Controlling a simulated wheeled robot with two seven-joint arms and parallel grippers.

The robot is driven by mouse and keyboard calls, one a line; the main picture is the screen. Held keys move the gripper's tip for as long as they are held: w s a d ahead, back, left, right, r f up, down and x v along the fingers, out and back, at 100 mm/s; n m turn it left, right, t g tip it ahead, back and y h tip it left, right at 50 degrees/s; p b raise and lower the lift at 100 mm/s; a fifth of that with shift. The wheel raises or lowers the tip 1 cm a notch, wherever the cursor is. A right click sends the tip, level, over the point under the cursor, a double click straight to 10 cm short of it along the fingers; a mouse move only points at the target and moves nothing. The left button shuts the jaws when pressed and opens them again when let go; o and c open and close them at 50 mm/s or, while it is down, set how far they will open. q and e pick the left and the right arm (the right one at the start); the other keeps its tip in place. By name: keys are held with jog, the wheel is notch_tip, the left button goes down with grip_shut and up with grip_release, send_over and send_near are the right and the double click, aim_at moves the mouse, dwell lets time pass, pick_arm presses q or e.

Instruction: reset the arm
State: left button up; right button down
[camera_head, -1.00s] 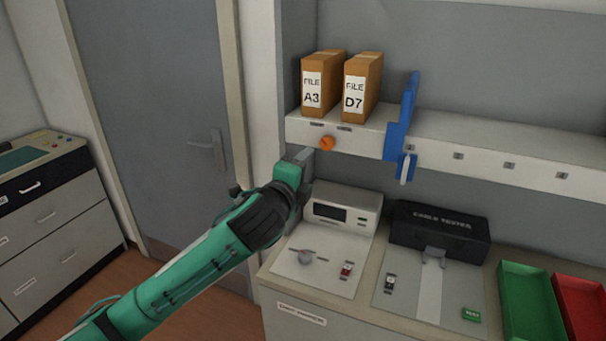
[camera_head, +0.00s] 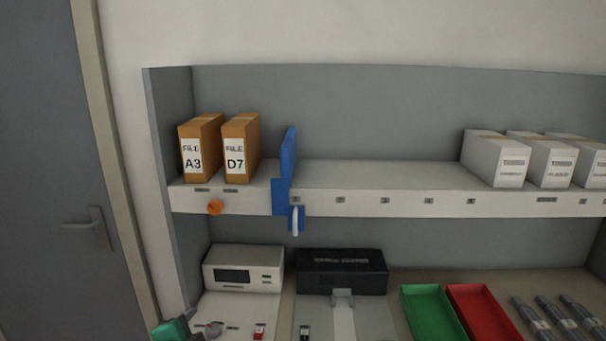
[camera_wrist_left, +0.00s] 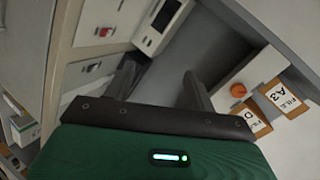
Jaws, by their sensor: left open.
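My left gripper (camera_wrist_left: 160,82) shows in the left wrist view with its two dark fingers apart and nothing between them. Beyond it are the pale workbench front and the white device with a dark display (camera_wrist_left: 165,15). An orange knob (camera_wrist_left: 236,90) and the file boxes (camera_wrist_left: 283,98) are to the right of the fingers, apart from them. My right arm is in neither view.
A shelf (camera_head: 380,203) carries two brown file boxes (camera_head: 238,150), a blue divider (camera_head: 287,165) and white boxes (camera_head: 497,160). Below are a black tester case (camera_head: 342,272), a green tray (camera_head: 432,312), a red tray (camera_head: 484,312) and dark cartridges (camera_head: 566,318). The shelf's middle is bare.

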pick_arm(q)
jog(key=s+f+n+g, duration=0.55)
jog(key=s+f, duration=0.45)
jog(key=s, duration=0.4)
jog(key=s+f+n+g, duration=0.4)
jog(key=s+f+n, duration=0.2)
jog(key=s+f, duration=0.7)
notch_tip(320, 180, down, 28)
jog(key=s+g, duration=0.1)
jog(key=s, duration=0.1)
jog(key=s+a+f, duration=0.2)
jog(key=s+f, duration=0.7)
jog(key=s+a+f+g, duration=0.1)
jog(key=s+a+f, duration=0.1)
jog(key=s+f, duration=0.8)
jog(key=shift+a+f, duration=0.15)
jog(key=shift+f, duration=0.15)
jog(key=shift+g, duration=0.25)
